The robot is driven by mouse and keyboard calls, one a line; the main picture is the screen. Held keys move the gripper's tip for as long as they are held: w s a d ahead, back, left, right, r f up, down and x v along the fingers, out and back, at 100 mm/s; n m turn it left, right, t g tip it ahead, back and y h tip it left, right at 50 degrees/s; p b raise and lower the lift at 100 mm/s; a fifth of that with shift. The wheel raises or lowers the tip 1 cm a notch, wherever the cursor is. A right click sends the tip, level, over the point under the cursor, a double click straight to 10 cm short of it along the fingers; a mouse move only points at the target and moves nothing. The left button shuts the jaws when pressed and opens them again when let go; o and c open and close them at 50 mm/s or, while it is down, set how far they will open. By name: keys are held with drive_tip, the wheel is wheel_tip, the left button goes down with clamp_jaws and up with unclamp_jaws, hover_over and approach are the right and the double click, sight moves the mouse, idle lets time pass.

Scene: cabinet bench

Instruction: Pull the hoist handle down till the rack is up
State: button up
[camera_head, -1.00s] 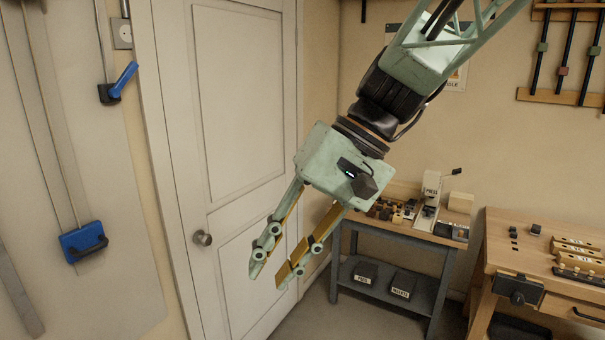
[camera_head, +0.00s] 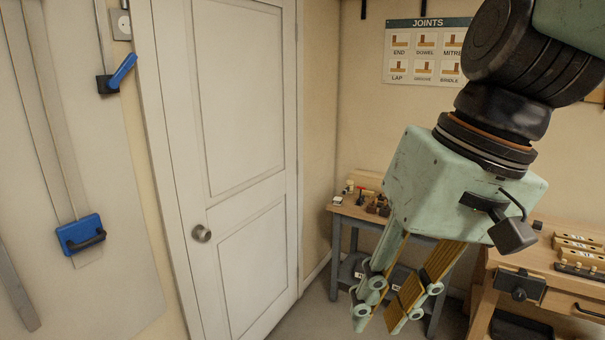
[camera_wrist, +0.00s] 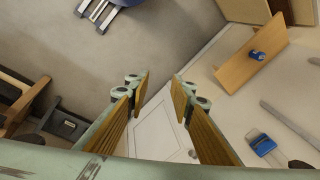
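A blue block with a black grip (camera_head: 81,236) sits low on a vertical rail on the left wall panel; it also shows in the wrist view (camera_wrist: 262,143). A blue lever (camera_head: 122,72) on a dark mount sits higher, on a second rail to its right. I cannot tell for certain which one is the hoist handle. No rack is clearly identifiable. My gripper (camera_head: 379,318) points down, open and empty, far to the right of both blue parts. The wrist view shows a wide gap between its fingers (camera_wrist: 160,88).
A white door (camera_head: 240,130) with a round knob (camera_head: 201,234) stands between the wall panel and my gripper. A small bench (camera_head: 345,207) is behind my gripper. A wooden workbench (camera_head: 560,283) is at the right. A blue stool-like object (camera_wrist: 115,8) stands on the floor.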

drive_tip(key=s+d+f+m+t+h+b, duration=0.1)
drive_tip(key=s+d+f+t+h, duration=0.1)
drive_tip(key=s+d, duration=0.6)
drive_tip(key=d+h, duration=0.1)
drive_tip(key=d, duration=0.1)
drive_tip(key=shift+d+f+t+b, duration=0.3)
drive_tip(key=shift+d+b, duration=0.1)
drive_tip(key=shift+c, duration=0.9)
